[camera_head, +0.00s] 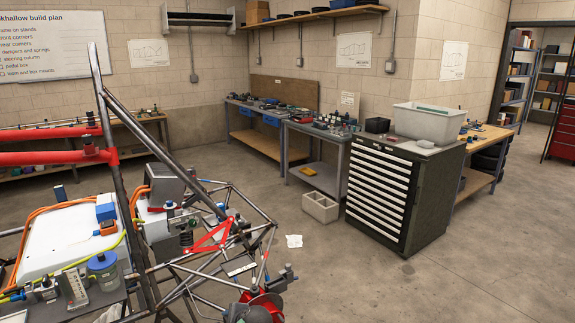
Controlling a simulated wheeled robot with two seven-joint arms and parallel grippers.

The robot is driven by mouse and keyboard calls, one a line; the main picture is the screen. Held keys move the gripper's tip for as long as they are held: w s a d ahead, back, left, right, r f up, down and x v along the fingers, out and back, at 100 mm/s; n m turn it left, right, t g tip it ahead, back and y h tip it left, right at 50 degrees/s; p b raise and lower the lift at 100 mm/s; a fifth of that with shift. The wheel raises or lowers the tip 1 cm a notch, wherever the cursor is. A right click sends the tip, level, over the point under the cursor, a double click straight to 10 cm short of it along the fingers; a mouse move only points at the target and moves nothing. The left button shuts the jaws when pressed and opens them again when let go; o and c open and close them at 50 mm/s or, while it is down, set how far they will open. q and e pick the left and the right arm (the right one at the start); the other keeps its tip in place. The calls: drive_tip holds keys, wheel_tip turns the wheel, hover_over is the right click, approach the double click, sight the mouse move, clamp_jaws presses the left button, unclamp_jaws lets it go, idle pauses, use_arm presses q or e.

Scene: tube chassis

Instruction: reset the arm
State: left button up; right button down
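Neither of my grippers shows in the head view, and I make out no arm of mine. The tube chassis (124,190) fills the left side, with dark bare tubes and two red bars (50,157) running in from the left edge. A red triangular suspension arm (211,238) sits near its right end. A white panel (70,243) with orange and yellow lines lies inside the frame. A blue-capped reservoir (103,270) stands at the lower left.
A dark drawer cabinet (383,190) carries a grey bin (428,123). Workbenches (262,140) line the back wall. Open floor (430,275) spreads at the lower right.

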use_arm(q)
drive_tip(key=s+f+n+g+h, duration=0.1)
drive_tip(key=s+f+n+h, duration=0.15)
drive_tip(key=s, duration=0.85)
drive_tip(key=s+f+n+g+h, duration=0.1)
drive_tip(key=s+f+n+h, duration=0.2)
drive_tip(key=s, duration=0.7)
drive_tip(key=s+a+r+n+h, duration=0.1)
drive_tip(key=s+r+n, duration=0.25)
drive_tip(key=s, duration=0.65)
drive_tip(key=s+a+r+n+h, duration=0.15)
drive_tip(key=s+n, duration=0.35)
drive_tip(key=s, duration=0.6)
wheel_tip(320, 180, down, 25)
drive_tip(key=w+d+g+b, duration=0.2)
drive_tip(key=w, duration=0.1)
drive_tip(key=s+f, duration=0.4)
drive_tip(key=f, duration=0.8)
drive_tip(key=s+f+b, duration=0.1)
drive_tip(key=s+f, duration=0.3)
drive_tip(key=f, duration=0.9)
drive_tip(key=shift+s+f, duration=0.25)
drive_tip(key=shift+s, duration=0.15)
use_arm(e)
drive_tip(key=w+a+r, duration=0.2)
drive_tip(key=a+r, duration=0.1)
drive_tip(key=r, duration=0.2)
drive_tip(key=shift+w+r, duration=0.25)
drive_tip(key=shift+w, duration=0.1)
